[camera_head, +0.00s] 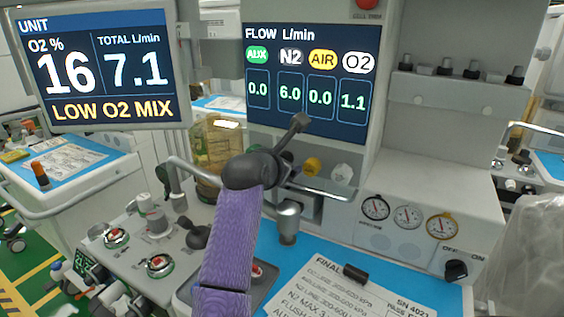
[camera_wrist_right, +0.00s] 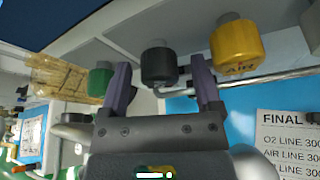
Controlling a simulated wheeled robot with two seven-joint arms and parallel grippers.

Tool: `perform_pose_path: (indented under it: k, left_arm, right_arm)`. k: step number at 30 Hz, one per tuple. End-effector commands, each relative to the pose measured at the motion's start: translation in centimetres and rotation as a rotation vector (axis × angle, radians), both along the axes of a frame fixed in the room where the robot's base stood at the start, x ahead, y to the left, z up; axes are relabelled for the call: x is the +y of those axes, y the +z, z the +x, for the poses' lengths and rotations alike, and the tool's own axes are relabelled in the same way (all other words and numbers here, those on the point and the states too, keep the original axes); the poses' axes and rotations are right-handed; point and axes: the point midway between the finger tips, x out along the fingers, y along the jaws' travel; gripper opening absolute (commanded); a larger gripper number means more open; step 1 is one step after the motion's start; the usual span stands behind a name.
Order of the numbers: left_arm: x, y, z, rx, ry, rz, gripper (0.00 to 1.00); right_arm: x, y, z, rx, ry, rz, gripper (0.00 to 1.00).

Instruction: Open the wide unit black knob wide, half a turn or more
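The black knob (camera_wrist_right: 159,66) is in the right wrist view, on the unit's front between a green knob (camera_wrist_right: 101,80) and a yellow knob (camera_wrist_right: 238,48). My right gripper (camera_wrist_right: 160,74) is open, with one purple finger on each side of the black knob. A gap shows on both sides, and I cannot tell how far over the knob the fingers reach. In the head view, my wrist (camera_head: 250,170) covers the knob's place under the flow display (camera_head: 310,82), which reads N2 6.0. My left gripper is not in view.
A yellow knob (camera_head: 312,166) and a white knob (camera_head: 342,172) sit right of my wrist. A metal rail (camera_head: 325,190) runs below them. The monitor (camera_head: 98,68) reads LOW O2 MIX. A paper sheet (camera_head: 345,290) and a black ON/OFF knob (camera_head: 456,270) are lower right.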

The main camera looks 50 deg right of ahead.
Motion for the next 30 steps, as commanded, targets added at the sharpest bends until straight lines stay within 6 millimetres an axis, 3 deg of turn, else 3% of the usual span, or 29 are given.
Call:
perform_pose_path:
  k: [7,20,30]
  left_arm:
    - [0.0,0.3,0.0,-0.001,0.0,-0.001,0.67]
    - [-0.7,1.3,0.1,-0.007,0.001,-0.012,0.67]
    - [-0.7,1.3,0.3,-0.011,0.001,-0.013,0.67]
  right_arm:
    - [1.1,0.6,-0.4,-0.002,0.002,-0.001,0.82]
    - [7.9,3.4,-3.6,0.0,0.001,-0.001,0.82]
    - [8.5,3.5,-3.8,0.0,0.0,0.0,0.82]
